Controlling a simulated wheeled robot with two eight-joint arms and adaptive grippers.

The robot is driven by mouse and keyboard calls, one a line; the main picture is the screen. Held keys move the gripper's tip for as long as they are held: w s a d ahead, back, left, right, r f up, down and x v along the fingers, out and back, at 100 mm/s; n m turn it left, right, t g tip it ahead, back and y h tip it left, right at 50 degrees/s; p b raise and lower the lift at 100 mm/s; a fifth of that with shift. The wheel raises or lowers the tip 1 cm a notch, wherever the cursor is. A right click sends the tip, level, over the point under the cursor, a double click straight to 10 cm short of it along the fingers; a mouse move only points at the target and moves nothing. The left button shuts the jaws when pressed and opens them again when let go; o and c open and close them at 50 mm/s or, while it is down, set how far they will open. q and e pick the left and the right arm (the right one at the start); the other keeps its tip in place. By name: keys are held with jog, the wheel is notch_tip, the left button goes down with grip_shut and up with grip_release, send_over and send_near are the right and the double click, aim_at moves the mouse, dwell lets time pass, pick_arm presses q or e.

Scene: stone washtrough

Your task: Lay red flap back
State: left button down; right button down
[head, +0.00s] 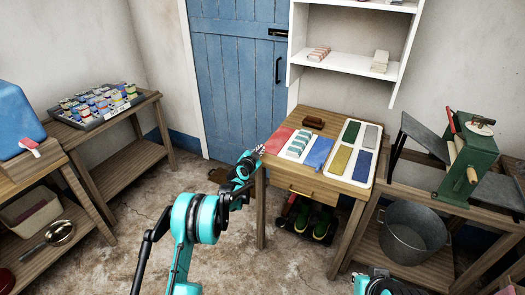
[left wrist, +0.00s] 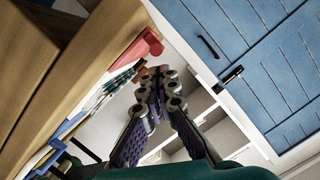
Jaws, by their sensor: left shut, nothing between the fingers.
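The red flap (head: 277,141) lies on the left part of the small wooden table, left of a white-and-teal striped piece (head: 299,144) and a blue flap (head: 318,152). My left gripper (head: 258,151) is at the table's left edge, beside the red flap. In the left wrist view its fingertips (left wrist: 154,73) are together with nothing between them. A red piece (left wrist: 139,48), apparently the flap's edge, shows just up and left of the fingertips, with a small gap.
A pale tray of coloured panels (head: 370,120) takes the table's right side, and a brown block (head: 314,122) stands at its back. A blue door (head: 238,75) is behind. A green press (head: 470,165) stands to the right. Open floor lies left of the table.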

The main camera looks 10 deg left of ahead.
pick_arm(q)
jog(key=shift+w+a+f, duration=0.1)
jog(key=shift+a+f, duration=0.15)
jog(key=shift+f, duration=0.1)
jog(key=shift+f, duration=0.1)
dwell(0.5)
